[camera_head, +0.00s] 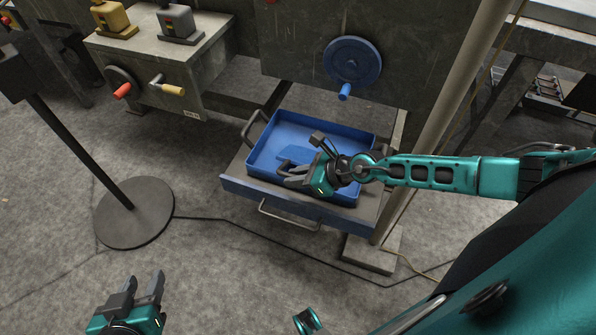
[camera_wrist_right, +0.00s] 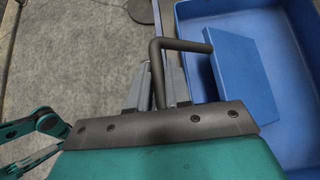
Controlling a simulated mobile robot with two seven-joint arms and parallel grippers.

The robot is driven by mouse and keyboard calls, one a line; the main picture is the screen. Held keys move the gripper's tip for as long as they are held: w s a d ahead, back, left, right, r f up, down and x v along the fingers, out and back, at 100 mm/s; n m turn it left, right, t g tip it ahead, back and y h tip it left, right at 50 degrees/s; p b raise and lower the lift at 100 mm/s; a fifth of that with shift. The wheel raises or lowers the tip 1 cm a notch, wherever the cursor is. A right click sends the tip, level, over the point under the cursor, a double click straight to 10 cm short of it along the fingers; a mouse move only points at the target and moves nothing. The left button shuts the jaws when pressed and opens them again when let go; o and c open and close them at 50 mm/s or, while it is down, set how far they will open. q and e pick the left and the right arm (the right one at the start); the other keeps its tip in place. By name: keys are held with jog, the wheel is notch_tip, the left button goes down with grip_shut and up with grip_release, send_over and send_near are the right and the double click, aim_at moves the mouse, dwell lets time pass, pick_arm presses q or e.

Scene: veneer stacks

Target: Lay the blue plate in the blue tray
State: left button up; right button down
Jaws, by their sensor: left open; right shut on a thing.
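The blue tray (camera_head: 350,131) sits on a pulled-out drawer, and part of it shows at the right in the right wrist view (camera_wrist_right: 300,30). The blue plate (camera_head: 292,153) is inside the tray's outline, partly hidden by my right gripper; it also shows in the right wrist view (camera_wrist_right: 235,65). I cannot tell if it touches the tray floor. My right gripper (camera_head: 290,178) is at the tray's near side, shut on a dark bent handle (camera_wrist_right: 180,44) that reaches to the plate. My left gripper (camera_head: 143,284) is open and empty, low at the left, well away from the tray.
The drawer (camera_head: 268,202) has a blue front and a metal handle (camera_head: 289,216). A pale post (camera_head: 436,120) stands right of the tray. A blue handwheel (camera_head: 352,64) is behind it. A round-based stand (camera_head: 133,212) and a cable lie left. Floor in front is mostly clear.

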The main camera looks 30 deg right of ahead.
jog(key=c, duration=1)
grip_release()
pick_arm(q)
jog(key=shift+s+a+f, duration=0.2)
jog(key=shift+a+f, duration=0.15)
jog(key=shift+f, duration=0.25)
jog(key=shift+s+a+f, duration=0.15)
jog(key=shift+a+f, duration=0.2)
jog(key=shift+f, duration=0.25)
pick_arm(e)
jog(key=shift+v, duration=6.5)
